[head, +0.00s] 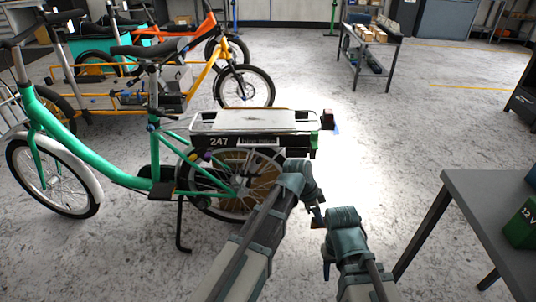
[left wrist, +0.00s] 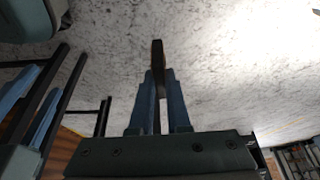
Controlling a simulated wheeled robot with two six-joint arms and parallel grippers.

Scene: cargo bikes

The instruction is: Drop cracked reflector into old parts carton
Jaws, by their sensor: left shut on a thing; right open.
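My left gripper (head: 317,211) is low over the floor, just right of the green bike's rear wheel. In the left wrist view its blue fingers (left wrist: 159,100) are shut on a thin dark piece (left wrist: 158,55), seen edge-on, which sticks out past the fingertips. It may be the cracked reflector; no crack or colour can be made out. In the head view the held piece is small and mostly hidden. My right gripper (head: 327,266) is open, just below my left one and close to it. I cannot make out an old parts carton in either view.
The green cargo bike (head: 155,184) stands on its stand at left, with a rear rack (head: 250,120) and a dark reddish block (head: 328,118) at its tail. A grey table (head: 490,205) with a green box (head: 524,225) is at right. The floor between is clear.

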